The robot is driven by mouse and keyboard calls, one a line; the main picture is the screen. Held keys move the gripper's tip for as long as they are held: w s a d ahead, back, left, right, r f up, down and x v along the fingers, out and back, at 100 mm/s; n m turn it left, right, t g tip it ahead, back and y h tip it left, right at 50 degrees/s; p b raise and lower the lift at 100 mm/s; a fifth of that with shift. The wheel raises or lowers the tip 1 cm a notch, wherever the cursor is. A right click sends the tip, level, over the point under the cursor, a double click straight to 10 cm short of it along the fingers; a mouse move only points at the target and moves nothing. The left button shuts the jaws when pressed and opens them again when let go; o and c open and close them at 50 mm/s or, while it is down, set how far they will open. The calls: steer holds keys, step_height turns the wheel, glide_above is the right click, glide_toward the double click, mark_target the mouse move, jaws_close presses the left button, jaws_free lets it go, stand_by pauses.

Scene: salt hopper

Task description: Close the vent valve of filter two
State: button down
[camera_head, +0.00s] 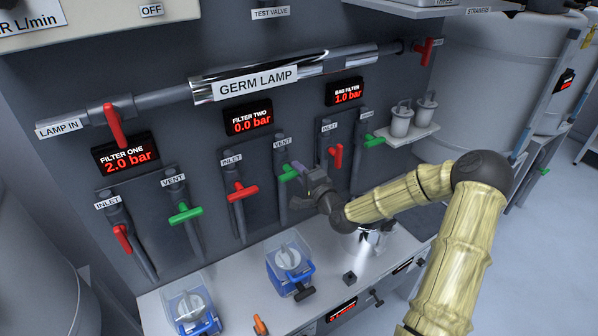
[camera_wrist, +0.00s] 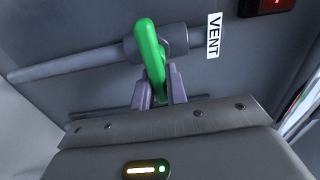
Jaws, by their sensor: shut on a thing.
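The filter two vent valve's green handle (camera_head: 284,173) sits on the pipe under the VENT label, partly hidden by my gripper (camera_head: 298,170) in the head view. In the wrist view, the green handle (camera_wrist: 150,45) runs across the pipe. The purple fingers of my gripper (camera_wrist: 160,85) are shut on its lower end, one on each side. The filter two display (camera_head: 248,117) reads 0.0 bar. The red inlet handle (camera_head: 242,192) of filter two lies crosswise on its pipe, to the left.
To the left are filter one's green vent handle (camera_head: 185,213) and red inlet handle (camera_head: 122,237). The bag filter's red inlet handle (camera_head: 338,157) is close on the right.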

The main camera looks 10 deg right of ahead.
steer(key=c, duration=1.4)
jaws_free()
steer(key=shift+s+d, duration=0.1)
steer(key=v, duration=1.4)
steer(key=shift+s+d+r+p, duration=0.2)
steer(key=shift+d+r+p, duration=0.15)
steer(key=shift+d+p, duration=0.05)
steer(key=shift+d+p, duration=0.1)
steer(key=shift+p, duration=0.4)
steer(key=p, duration=0.2)
steer(key=shift+s+d+p, duration=0.15)
steer(key=shift+s+p, duration=0.15)
steer(key=shift+p, duration=0.05)
steer(key=shift+s+p, duration=0.1)
steer(key=shift+p, duration=0.35)
